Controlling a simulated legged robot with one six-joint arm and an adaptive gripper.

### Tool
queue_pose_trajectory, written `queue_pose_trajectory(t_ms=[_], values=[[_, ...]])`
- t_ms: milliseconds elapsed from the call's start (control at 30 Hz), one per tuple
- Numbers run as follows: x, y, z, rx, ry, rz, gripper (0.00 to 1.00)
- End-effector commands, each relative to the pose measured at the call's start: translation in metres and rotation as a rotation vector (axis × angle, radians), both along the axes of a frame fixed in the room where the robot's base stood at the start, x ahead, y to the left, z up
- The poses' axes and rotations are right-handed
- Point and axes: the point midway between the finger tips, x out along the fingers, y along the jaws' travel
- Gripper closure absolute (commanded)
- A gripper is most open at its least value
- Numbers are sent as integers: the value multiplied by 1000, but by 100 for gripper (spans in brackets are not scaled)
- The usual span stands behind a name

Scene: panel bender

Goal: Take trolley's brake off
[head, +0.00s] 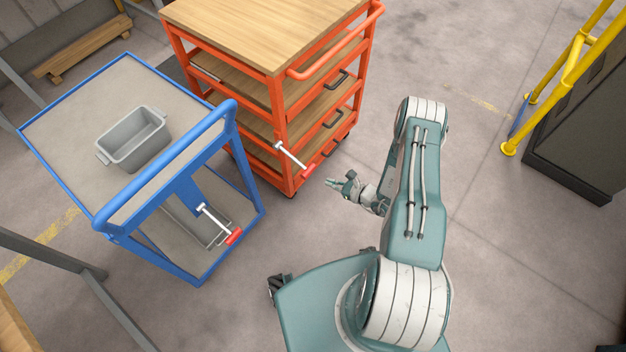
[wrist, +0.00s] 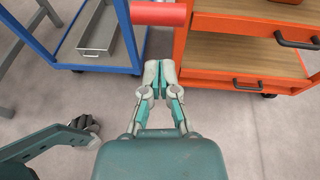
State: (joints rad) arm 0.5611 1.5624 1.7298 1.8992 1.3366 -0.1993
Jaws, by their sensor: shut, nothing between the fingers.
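The orange trolley (head: 283,95) with wooden shelves stands at the top centre. A lever with a pale shaft and red grip (head: 308,170) sticks out from its lower front. The blue trolley (head: 118,232) stands to its left, with a similar red-gripped lever (head: 234,237). My gripper (head: 329,182) is shut and empty, a little right of the orange trolley's lever grip. In the wrist view my gripper (wrist: 160,68) points at a red grip (wrist: 158,14) at the top edge, with a visible gap between them. That grip appears to be the orange trolley's; its shaft is hidden there.
A grey bin (head: 135,137) sits on the blue trolley's top. The orange trolley has dark drawer handles (wrist: 296,41). A yellow rail (head: 568,75) and a dark cabinet (head: 580,130) stand at right. The floor between the orange trolley and the rail is clear.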

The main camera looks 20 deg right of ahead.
Motion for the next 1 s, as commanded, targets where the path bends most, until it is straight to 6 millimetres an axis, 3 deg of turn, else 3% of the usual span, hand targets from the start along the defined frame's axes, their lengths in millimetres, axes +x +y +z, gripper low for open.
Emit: queue_pose_trajectory(t_ms=[100, 200, 600, 767, 1000], values=[[-12, -3, -24, 19, 29, -66, 100], [-17, -4, -34, 25, 40, -96, 100], [-18, -4, -37, 28, 44, -106, 100], [-7, 5, -41, 26, 43, -101, 100], [25, 29, -54, 26, 43, -100, 100]])
